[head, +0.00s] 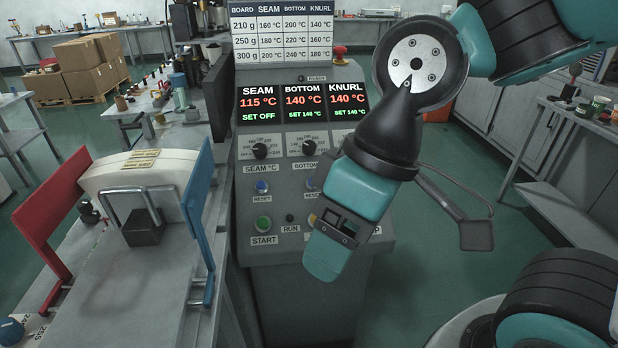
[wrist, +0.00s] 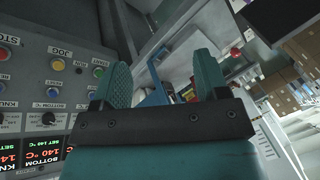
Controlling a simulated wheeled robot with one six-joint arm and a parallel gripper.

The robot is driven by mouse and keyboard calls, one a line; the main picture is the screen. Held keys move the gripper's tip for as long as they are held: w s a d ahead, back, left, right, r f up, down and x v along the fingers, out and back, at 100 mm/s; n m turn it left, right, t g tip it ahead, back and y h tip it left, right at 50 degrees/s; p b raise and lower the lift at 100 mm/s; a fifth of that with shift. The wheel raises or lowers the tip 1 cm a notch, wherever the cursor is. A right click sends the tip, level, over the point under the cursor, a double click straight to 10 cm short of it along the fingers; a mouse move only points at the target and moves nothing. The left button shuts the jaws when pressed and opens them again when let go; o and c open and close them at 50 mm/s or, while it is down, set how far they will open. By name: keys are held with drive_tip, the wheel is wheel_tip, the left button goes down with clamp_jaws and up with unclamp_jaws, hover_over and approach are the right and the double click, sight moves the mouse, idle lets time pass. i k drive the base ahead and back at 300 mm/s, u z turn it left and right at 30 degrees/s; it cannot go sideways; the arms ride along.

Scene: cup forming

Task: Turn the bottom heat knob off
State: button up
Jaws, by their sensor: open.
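The bottom heat knob (head: 309,147) is a black dial on the grey control panel (head: 285,195), in the middle of the knob row. The BOTTOM display (head: 304,101) above it reads 140 °C with a green set line that is not off. The seam knob (head: 260,150) is to its left, and its display (head: 258,104) reads SET OFF. My gripper (head: 325,262) is in front of the panel's lower part, below and right of the bottom knob, apart from it. In the wrist view my gripper (wrist: 160,78) is open and empty, its teal fingers apart. The knurl knob is hidden behind my arm.
Blue reset buttons (head: 262,186) and a green start button (head: 264,223) sit below the knobs. A red emergency button (head: 340,52) is on top.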

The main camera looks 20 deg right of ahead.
sight(309, 147)
drive_tip(key=u, duration=0.05)
drive_tip(key=k, duration=0.55)
drive_tip(key=z, duration=0.7)
drive_tip(key=i, duration=1.65)
drive_tip(key=u, duration=0.4)
